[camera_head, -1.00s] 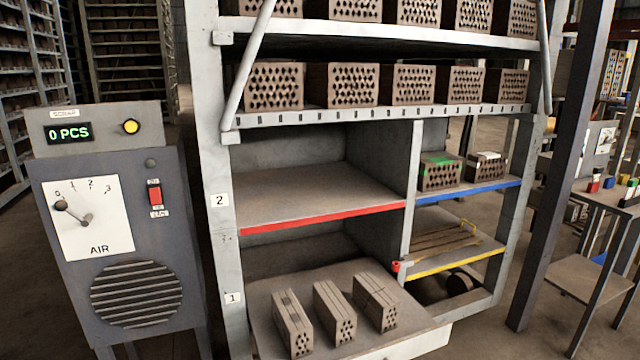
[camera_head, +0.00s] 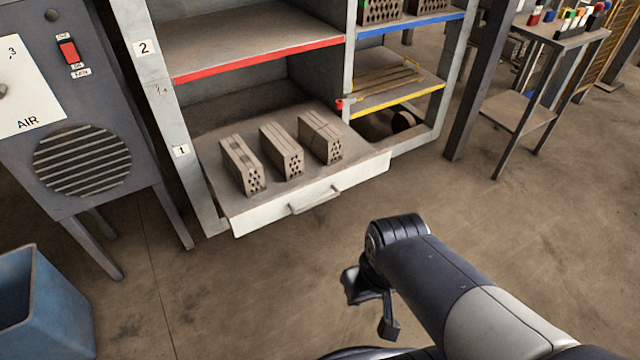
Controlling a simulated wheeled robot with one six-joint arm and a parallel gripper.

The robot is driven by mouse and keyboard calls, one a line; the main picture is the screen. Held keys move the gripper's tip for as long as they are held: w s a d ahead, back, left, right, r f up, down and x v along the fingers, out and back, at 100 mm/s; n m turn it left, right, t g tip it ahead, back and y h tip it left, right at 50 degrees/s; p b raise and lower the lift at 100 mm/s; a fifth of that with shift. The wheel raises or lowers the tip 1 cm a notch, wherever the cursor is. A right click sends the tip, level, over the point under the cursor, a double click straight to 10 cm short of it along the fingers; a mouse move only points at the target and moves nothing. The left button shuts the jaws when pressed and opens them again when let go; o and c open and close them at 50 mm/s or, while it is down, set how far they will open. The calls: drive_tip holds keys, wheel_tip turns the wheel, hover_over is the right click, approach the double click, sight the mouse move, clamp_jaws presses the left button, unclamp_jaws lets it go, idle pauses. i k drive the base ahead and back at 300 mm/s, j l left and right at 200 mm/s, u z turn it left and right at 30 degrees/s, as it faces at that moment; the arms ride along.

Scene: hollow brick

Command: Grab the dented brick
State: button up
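Three grey-brown hollow bricks lie side by side on a pulled-out drawer (camera_head: 228,205) at the bottom of the rack. The left brick (camera_head: 241,164) has darker patches on its top, which may be dents. The middle brick (camera_head: 281,152) looks plain on top. The right brick (camera_head: 320,137) has lines running along and across its top. My gripper (camera_head: 370,309) hangs over the floor in front of the drawer, well to the right of and below the bricks in the picture. Its fingers look apart, with nothing between them.
The drawer's white front has a handle (camera_head: 315,200). A red-edged shelf (camera_head: 250,45) lies above the bricks. A grey air cabinet (camera_head: 90,130) and a blue bin (camera_head: 45,310) stand at left. A dark post (camera_head: 482,80) and small table stand at right. The floor between is clear.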

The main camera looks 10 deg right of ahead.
sight(247, 170)
drive_tip(key=i+j, duration=0.8)
drive_tip(key=j, duration=0.25)
drive_tip(key=u, duration=0.05)
